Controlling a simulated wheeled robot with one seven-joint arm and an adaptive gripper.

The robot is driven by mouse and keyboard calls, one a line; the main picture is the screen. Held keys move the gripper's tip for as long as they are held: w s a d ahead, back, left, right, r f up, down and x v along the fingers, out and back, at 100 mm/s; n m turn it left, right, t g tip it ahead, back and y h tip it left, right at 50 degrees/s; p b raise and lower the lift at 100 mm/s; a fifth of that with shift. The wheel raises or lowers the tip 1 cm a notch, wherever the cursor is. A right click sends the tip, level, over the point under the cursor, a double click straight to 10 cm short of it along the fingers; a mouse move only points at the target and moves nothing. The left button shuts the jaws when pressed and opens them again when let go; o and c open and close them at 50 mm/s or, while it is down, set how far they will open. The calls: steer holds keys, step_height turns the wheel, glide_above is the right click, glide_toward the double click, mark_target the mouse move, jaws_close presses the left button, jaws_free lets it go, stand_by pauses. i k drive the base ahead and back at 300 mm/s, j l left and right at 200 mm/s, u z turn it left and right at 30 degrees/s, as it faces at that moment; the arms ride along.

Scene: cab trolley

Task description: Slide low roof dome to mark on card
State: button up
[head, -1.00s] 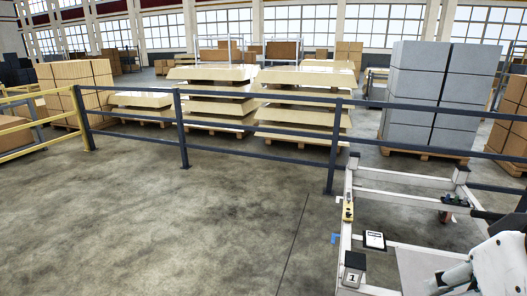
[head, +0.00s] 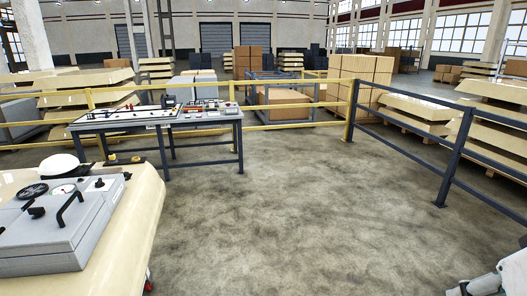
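A white low dome (head: 62,165) shows at the far left, behind a grey control box (head: 50,245) with black handles and round dials. The box is on a large cream body (head: 135,225) with rounded edges, cut off by the left picture edge. I cannot make out a card or a mark. My gripper is not clearly in view; only a white and dark part of my arm shows at the bottom right corner, far from the dome.
A dark-legged workbench (head: 160,118) with panels and small items stands behind the cream body. A yellow rail (head: 290,104) and a dark rail (head: 440,158) bound the area. Brown boxes (head: 362,85) stand beyond. The concrete floor (head: 300,210) in the middle is clear.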

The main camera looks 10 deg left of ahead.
mark_target(58, 166)
steer(key=i+j+u, duration=0.2)
steer(key=i+u, duration=0.25)
steer(key=i, duration=0.45)
steer(key=i+l+u, duration=0.1)
steer(key=i+u, duration=0.3)
steer(key=i, duration=0.45)
steer(key=i+u, duration=0.25)
steer(key=i, duration=0.25)
steer(key=i+l+u, duration=0.25)
steer(key=i, duration=0.25)
steer(key=i+l+u, duration=0.25)
steer(key=i, duration=0.2)
steer(key=i+j, duration=0.05)
steer(key=j, duration=0.05)
